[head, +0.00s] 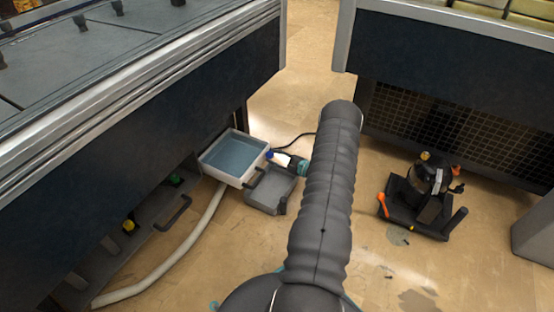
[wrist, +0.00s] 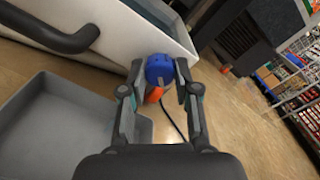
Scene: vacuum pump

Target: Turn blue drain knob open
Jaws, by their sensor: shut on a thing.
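The blue drain knob (wrist: 160,70) is between my two gripper fingers in the wrist view, near the corner of a white bin. My gripper (wrist: 162,82) is shut on it, with a fingertip on either side. An orange part (wrist: 154,95) shows just under the knob. In the head view the knob (head: 269,155) is a small blue spot at the right side of the white bin (head: 243,178), which holds bluish liquid. My gripper (head: 303,166) is partly hidden by my arm there. I cannot tell the knob's turn angle.
A grey tray (wrist: 75,125) lies on the floor below the bin. The bin has a black handle (wrist: 50,32). A pale hose (head: 190,245) runs along the floor. A black pump unit (head: 428,190) stands at the right.

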